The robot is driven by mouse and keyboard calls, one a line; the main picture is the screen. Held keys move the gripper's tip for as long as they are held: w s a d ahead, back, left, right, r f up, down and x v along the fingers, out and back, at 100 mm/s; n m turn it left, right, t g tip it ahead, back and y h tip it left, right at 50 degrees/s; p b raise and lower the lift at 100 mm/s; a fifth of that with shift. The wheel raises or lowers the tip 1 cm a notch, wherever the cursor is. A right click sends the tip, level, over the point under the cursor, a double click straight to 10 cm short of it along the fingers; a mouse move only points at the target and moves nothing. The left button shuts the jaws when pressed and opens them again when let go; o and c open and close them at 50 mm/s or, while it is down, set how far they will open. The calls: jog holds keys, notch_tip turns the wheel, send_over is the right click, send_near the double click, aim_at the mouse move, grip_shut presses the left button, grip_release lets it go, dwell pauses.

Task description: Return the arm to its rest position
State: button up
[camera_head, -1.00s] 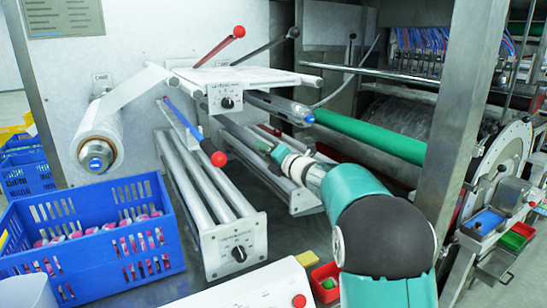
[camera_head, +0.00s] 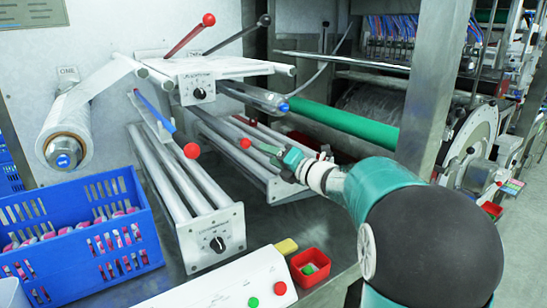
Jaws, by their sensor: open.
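My arm, teal with a dark round joint, reaches in from the lower right of the head view. My gripper (camera_head: 262,147) is at its far end, over the rollers in the middle of the machine. It points left, close to a red ball knob (camera_head: 245,143). It looks small and partly dark, and I see nothing held in it. I cannot tell whether it touches the knob.
A blue crate (camera_head: 75,262) with pink-and-white packs stands at lower left. A white control box (camera_head: 225,290) with green and red buttons and a red bin (camera_head: 309,268) are in front. Red-knobbed levers, a green roller (camera_head: 345,122) and a steel post (camera_head: 432,85) surround the arm.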

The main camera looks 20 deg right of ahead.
jog(key=shift+r, duration=0.1)
jog(key=s+d+r+m+g+h, duration=0.1)
jog(key=s+d+m+g+h, duration=0.15)
jog(key=s+m+h, duration=1.4)
jog(key=s+a+f+m+g+y, duration=0.3)
jog(key=s+f+m, duration=0.3)
jog(key=s, duration=0.4)
jog(key=s+a+f+m+g+y, duration=0.4)
jog(key=s+m, duration=0.4)
jog(key=s, duration=0.3)
jog(key=shift+a+f, duration=0.5)
jog(key=shift+f, duration=0.45)
